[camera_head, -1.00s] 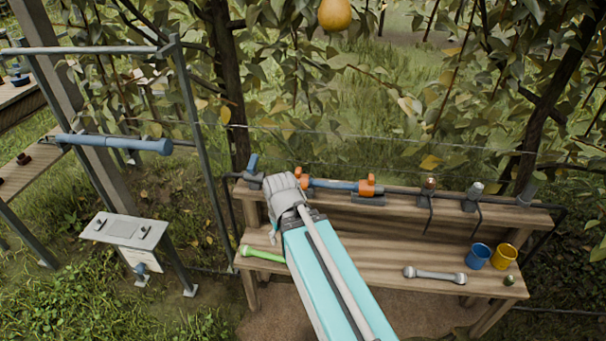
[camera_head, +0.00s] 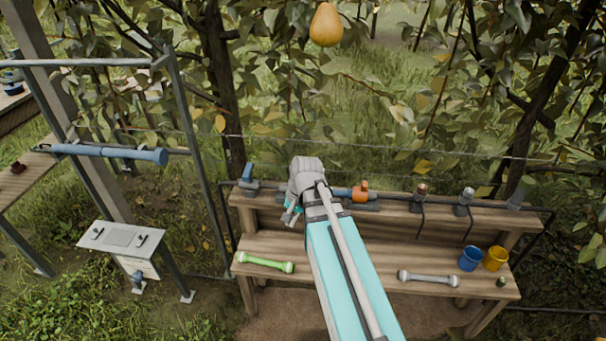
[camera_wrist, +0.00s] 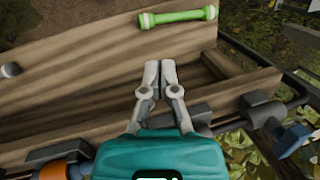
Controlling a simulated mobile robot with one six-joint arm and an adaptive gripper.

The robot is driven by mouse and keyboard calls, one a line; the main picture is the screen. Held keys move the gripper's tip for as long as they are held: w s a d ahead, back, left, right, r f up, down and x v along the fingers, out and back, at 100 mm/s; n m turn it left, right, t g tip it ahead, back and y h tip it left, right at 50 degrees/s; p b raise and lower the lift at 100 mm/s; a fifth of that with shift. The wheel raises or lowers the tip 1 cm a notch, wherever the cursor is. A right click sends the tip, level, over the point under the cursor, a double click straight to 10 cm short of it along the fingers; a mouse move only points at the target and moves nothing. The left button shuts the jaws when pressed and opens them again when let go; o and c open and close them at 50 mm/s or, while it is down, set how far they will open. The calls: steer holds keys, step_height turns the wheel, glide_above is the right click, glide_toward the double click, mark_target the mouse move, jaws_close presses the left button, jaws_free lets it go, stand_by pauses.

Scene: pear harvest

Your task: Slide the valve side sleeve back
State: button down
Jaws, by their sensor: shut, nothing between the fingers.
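My gripper (camera_wrist: 159,68) is shut and empty, its fingertips together over the wooden bench in the wrist view. In the head view the gripper (camera_head: 291,214) points down in front of the pipe at the bench's left part. An orange sleeve (camera_wrist: 62,172) is partly visible at the lower left of the wrist view, beside my wrist, apart from the fingers. The blue valve handle (camera_head: 248,171) stands at the pipe's left end; it also shows in the wrist view (camera_wrist: 294,141).
A green tool (camera_head: 266,262) and a grey tool (camera_head: 428,278) lie on the bench's lower board (camera_head: 350,258). A grey frame post (camera_head: 195,150) rises left of the bench.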

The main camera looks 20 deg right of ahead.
steer(key=w+d+r+m+t+y+p, duration=0.2)
steer(key=d+r+m, duration=0.3)
steer(key=d+m, duration=0.3)
steer(key=w+d+r+m+t+y+p, duration=0.2)
steer(key=w+d+r+m, duration=0.3)
steer(key=d+m, duration=0.3)
steer(key=d+y+p, duration=0.1)
steer(key=d, duration=0.1)
steer(key=shift+d+r+m, duration=0.3)
steer(key=shift+d+r, duration=0.05)
steer(key=shift+d, duration=0.05)
steer(key=shift+a+f, duration=0.1)
steer(key=shift+f, duration=0.05)
steer(key=b+x, duration=0.7)
steer(key=x, duration=0.3)
steer(key=shift+f, duration=0.1)
steer(key=shift+w+a+r, duration=0.25)
steer(key=shift+w+a, duration=0.3)
steer(key=shift+a, duration=0.4)
steer(key=shift+w+a, duration=0.4)
steer(key=shift+a, duration=0.35)
steer(key=shift+w, duration=0.1)
